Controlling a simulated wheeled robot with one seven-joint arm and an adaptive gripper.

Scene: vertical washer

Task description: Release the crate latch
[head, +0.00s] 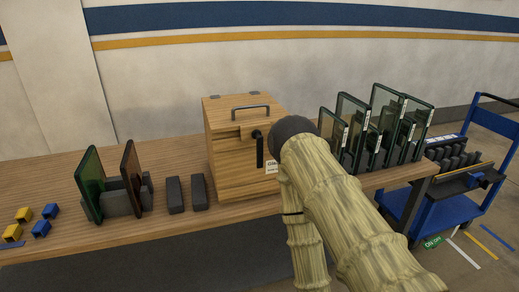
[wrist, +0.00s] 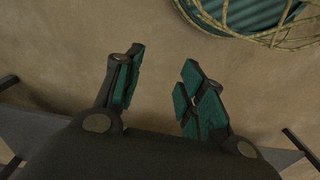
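The wooden crate (head: 232,170) stands on the workbench in the head view, its lid closed, with a grey bar handle (head: 250,109) on top. The black latch lever (head: 259,152) is on the crate's front and hangs downward from a round pivot. A white label beside it is partly covered by my arm. In the wrist view my gripper (wrist: 160,72) is open and empty, with its green-padded fingers apart above bare floor. The head view does not show the fingers, and the wrist view shows neither the crate nor the latch.
On the wooden workbench (head: 60,180), framed glass panels (head: 383,108) stand right of the crate. Two panels in a dark rack (head: 122,200), dark blocks (head: 187,193) and small yellow and blue pieces (head: 27,224) are to the left. A blue cart (head: 425,210) stands at right.

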